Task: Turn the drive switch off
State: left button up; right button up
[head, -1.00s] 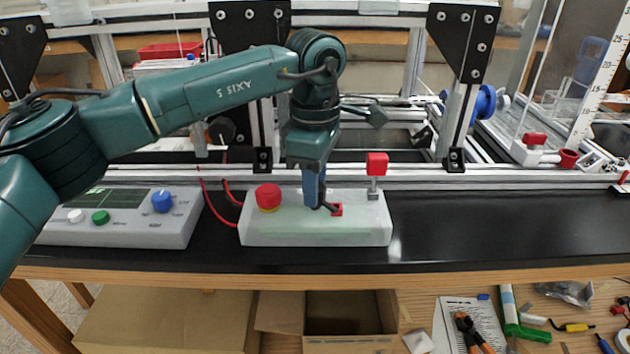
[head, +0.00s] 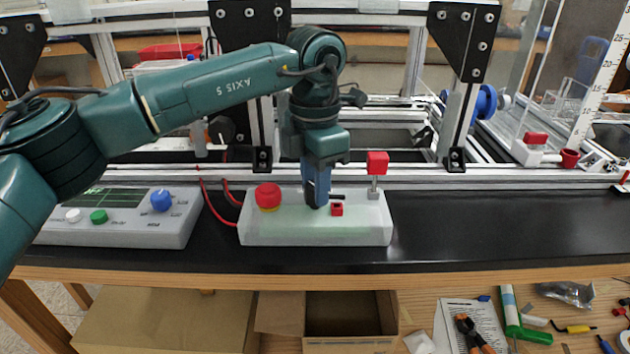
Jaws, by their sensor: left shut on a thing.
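The pale switch box (head: 275,232) sits on the black bench top. It has a red mushroom button (head: 268,196) on its left and a red-capped post (head: 377,163) at its right rear. My left gripper (head: 316,203) points down onto the middle of the box top, shut at the place of the drive switch. The fingers hide most of what they hold; a short dark bar (head: 337,197) shows just to their right. My right gripper is not in view.
A grey control panel (head: 170,232) with a blue knob, green button and white button stands left of the box. Red cables run behind them. An aluminium rail (head: 500,178) crosses behind. The bench right of the box is clear.

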pick_arm(q)
jog(key=shift+n, duration=0.4)
jog(key=o, duration=1)
notch_tip(320, 180, up, 13)
jog(key=shift+r+p, duration=0.1)
jog(key=shift+p, duration=0.5)
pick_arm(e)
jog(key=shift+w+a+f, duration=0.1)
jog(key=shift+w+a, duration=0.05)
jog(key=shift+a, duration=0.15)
